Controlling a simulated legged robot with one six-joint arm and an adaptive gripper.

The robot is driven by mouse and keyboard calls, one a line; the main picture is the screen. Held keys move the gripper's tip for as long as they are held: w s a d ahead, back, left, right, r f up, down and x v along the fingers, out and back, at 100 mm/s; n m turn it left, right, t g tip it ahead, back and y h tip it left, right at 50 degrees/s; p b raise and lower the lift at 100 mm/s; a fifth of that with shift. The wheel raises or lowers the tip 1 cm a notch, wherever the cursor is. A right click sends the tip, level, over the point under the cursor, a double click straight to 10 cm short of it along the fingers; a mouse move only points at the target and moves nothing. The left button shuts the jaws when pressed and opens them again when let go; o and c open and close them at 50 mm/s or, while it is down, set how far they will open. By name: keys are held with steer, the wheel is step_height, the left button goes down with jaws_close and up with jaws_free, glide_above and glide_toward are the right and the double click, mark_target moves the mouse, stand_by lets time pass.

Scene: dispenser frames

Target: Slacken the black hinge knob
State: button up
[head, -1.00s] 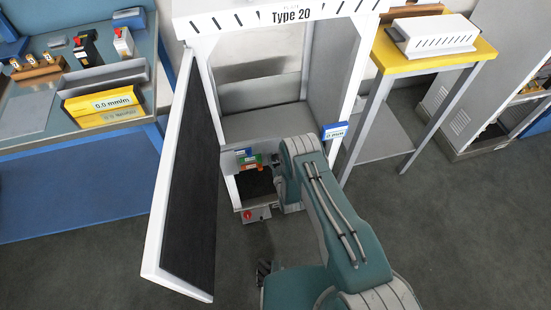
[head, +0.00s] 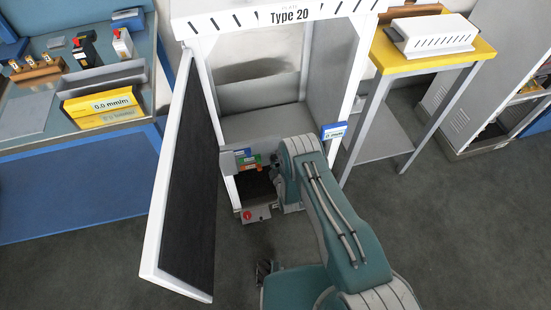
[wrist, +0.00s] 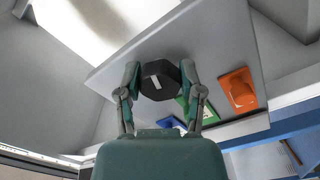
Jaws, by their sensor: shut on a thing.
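The black hinge knob (wrist: 160,80) shows in the wrist view, many-sided and dark with a light mark on its face. It sits against a light grey panel (wrist: 215,45). My gripper (wrist: 160,82) has one finger on each side of the knob and is shut on it. In the head view my teal arm (head: 335,210) reaches to the lower front of the white Type 20 frame (head: 195,100).
An orange piece (wrist: 237,90) and a green piece (wrist: 190,104) are on the panel right of the knob. A dark-faced door (head: 190,180) stands open on the frame's left. A yellow-topped table (head: 435,50) stands right and a blue bench (head: 75,185) left.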

steer(key=n, duration=0.5)
steer(key=shift+a, duration=0.2)
steer(key=shift+n, duration=0.4)
steer(key=shift+s+f, duration=0.1)
steer(key=o, duration=1.2)
steer(key=shift+a, duration=0.1)
steer(key=shift+c, duration=0.2)
steer(key=shift+s+d, duration=0.15)
steer(key=shift+d, duration=0.05)
steer(key=v, duration=1.1)
steer(key=shift+s, duration=0.25)
